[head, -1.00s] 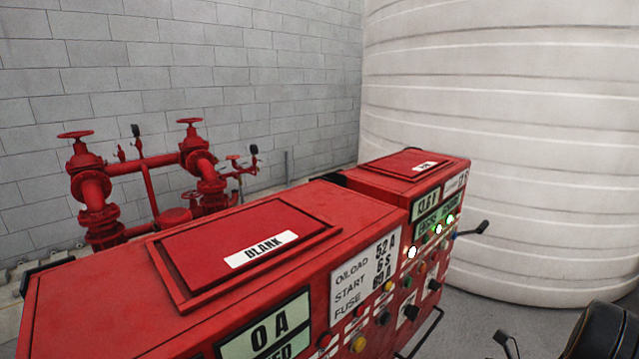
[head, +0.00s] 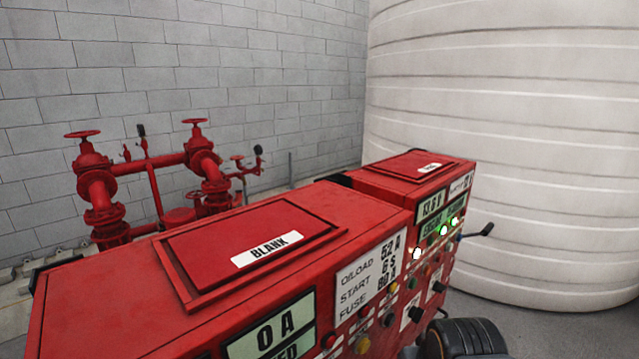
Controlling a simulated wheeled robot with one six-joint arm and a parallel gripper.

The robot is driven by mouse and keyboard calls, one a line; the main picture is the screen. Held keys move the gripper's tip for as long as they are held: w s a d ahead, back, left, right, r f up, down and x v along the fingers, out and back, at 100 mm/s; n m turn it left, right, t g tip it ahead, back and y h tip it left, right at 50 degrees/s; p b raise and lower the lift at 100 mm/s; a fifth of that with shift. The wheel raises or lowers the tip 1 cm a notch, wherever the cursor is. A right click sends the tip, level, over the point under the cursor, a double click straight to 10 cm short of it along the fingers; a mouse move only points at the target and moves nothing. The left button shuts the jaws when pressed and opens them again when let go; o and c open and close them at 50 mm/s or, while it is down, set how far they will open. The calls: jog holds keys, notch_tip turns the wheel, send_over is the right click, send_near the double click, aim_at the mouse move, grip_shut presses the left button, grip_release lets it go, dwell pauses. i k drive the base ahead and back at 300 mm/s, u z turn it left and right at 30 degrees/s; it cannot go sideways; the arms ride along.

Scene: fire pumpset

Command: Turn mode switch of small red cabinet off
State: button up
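Two red cabinets stand end to end. The smaller, farther red cabinet (head: 400,190) is right of centre, with a small display (head: 431,205) and lit green lamps (head: 443,230) on its right-facing panel. Black knobs (head: 438,287) sit lower on that panel, at a steep angle. I cannot tell which one is the mode switch or how it is set. A black rounded part of my arm (head: 466,338) shows at the bottom edge, in front of the panels. My gripper's fingers are not visible.
The larger red cabinet (head: 110,290), its lid plate marked BLANK, fills the foreground. A black lever (head: 480,231) juts out beyond the small cabinet. Red pipes with valves (head: 150,175) stand behind left, a big white tank (head: 510,150) behind right. Grey floor (head: 570,325) is open at right.

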aim_at(417, 314)
jog(key=k, duration=1.65)
jog(key=z, duration=1.05)
jog(key=i, duration=2.15)
jog(key=u, duration=1.45)
